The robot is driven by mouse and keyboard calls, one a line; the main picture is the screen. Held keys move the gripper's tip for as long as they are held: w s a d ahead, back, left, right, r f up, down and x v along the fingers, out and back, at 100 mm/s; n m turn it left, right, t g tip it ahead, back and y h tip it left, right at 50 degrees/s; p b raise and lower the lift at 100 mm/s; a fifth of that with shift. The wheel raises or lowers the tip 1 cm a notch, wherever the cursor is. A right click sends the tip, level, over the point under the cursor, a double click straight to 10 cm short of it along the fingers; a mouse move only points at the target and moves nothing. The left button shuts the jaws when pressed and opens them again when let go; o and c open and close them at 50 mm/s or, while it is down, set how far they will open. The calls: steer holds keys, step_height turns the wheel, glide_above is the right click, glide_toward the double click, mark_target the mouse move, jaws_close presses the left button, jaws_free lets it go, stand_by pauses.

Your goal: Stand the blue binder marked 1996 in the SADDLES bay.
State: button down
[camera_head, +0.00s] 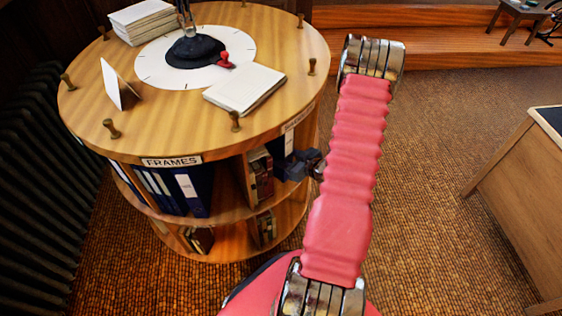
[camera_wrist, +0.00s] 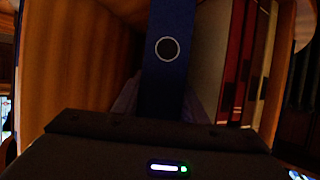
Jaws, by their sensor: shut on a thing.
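My gripper (camera_head: 294,167) is shut on a blue binder (camera_head: 288,142) at the mouth of a bay on the right side of the round wooden shelf table. In the wrist view the binder's blue spine (camera_wrist: 171,75), with a ring hole, stands upright between the fingers, inside a wooden bay. Its year marking cannot be read. A white label plate (camera_head: 297,121) sits on the rim above this bay. Its word is too slanted and partly hidden to read.
The FRAMES bay (camera_head: 172,161) to the left holds several blue binders. In the wrist view a wooden divider (camera_wrist: 70,60) stands left of the held binder, and red and cream books (camera_wrist: 240,65) stand to its right.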

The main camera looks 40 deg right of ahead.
steer(key=shift+f, duration=1.8)
steer(key=c, duration=1.4)
jaws_free()
steer(key=shift+o, duration=0.2)
steer(key=v, duration=1.2)
